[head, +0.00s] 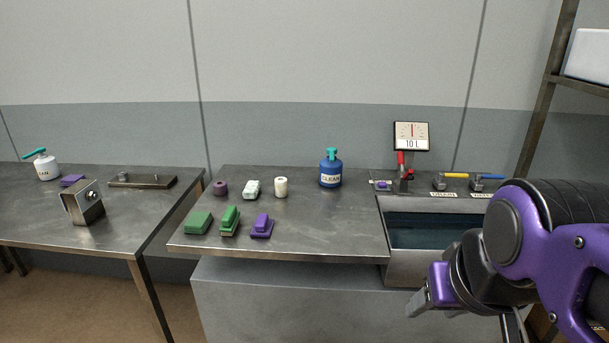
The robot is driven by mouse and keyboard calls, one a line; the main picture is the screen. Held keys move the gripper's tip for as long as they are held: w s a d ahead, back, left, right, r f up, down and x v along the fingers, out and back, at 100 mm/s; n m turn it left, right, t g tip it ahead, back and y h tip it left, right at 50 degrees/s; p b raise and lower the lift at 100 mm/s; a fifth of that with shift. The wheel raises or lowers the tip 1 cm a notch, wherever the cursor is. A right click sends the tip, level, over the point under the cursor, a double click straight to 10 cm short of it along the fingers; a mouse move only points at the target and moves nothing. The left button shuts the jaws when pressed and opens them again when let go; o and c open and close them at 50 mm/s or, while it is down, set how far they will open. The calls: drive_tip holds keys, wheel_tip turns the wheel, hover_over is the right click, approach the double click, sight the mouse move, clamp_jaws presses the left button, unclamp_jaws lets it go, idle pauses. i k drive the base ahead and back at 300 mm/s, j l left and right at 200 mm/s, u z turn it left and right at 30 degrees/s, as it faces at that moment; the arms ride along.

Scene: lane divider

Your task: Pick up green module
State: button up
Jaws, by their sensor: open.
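Two green things stand at the front left of the middle metal table (320,230). One is a low, plain green block (199,223). The other is a green piece with a raised top (230,220), just right of the block. I cannot tell for certain which of them is the green module. My gripper (466,314) is open, at the lower right in front of the sink. It is well to the right of both green things and touches neither.
A purple piece (262,226) is close to the right of the green ones. Behind them are a purple roll (220,188), a pale block (252,189) and a white roll (281,187). A blue canister (330,168) stands farther back. The table's right front is clear beside the sink (430,205).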

sight(251, 190)
drive_tip(key=z, duration=0.65)
drive_tip(key=u, duration=1.45)
drive_tip(key=i+j+z, duration=0.25)
drive_tip(key=i+j, duration=0.2)
drive_tip(key=i+j+z, duration=0.25)
drive_tip(key=i+j, duration=0.15)
drive_tip(key=j, duration=0.15)
